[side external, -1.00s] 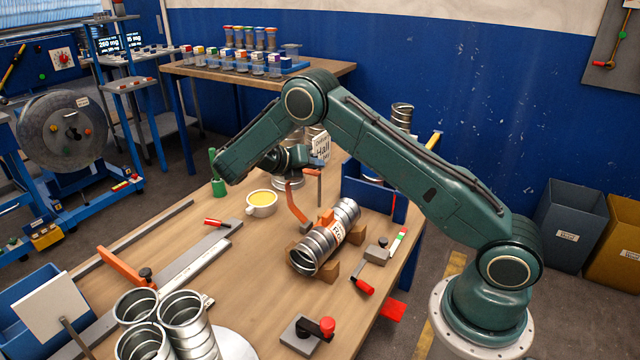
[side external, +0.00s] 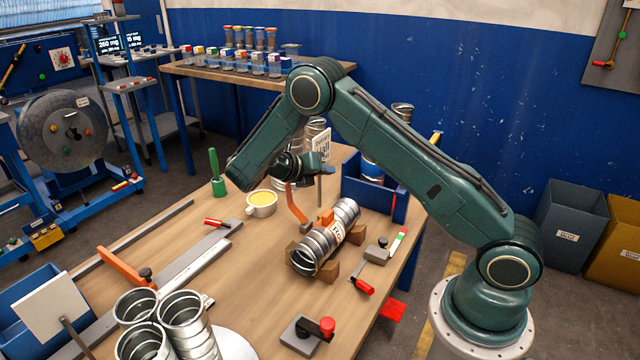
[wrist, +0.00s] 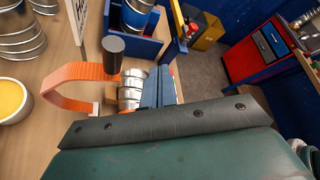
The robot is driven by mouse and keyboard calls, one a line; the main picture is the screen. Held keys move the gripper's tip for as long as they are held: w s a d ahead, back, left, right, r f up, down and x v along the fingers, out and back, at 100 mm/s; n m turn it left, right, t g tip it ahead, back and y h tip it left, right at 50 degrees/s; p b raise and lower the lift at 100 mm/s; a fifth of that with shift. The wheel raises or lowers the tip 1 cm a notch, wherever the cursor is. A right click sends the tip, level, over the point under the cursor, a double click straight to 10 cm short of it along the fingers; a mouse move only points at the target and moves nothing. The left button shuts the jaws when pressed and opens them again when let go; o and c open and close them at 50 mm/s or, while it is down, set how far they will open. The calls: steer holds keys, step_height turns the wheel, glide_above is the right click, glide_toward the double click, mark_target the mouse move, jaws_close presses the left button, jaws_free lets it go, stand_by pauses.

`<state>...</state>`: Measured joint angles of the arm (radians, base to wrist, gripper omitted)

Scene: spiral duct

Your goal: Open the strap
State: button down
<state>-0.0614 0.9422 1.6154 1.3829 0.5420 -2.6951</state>
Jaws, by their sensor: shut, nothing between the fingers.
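The strap's arc lies to the left of the duct (wrist: 130,92) there. My gripper (side external: 322,174) is above the table near the strap's upper end. In the wrist view its blue fingers (wrist: 158,80) are shut and empty, right of the handle. Whether they touch anything is unclear.
A blue bin (side external: 375,190) stands behind the duct. A red-handled clamp (side external: 378,254) sits to its right.

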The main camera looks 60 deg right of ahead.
steer(key=shift+m+t, duration=0.9)
steer(key=shift+s+f, duration=2.7)
steer(key=shift+f, duration=0.7)
steer(key=shift+s+f, duration=2.75)
steer(key=shift+f, duration=0.7)
steer(key=shift+s+f, duration=2.7)
steer(key=shift+f, duration=0.7)
steer(key=v, duration=1)
steer(key=s+a+r+m+t+y, duration=0.1)
steer(key=a+r+m+y, duration=0.2)
steer(key=r+m, duration=0.3)
steer(key=s+a+r+m+t+y, duration=0.1)
steer(key=a+r+m+t+y, duration=0.1)
steer(key=r, duration=1.1)
steer(key=s+a+r+m+t+y, duration=0.2)
steer(key=a+r+m+y, duration=0.2)
steer(key=r+m, duration=0.5)
steer(key=shift+r+m+y, duration=0.3)
steer(key=shift+r+y, duration=0.05)
steer(key=shift+y, duration=0.55)
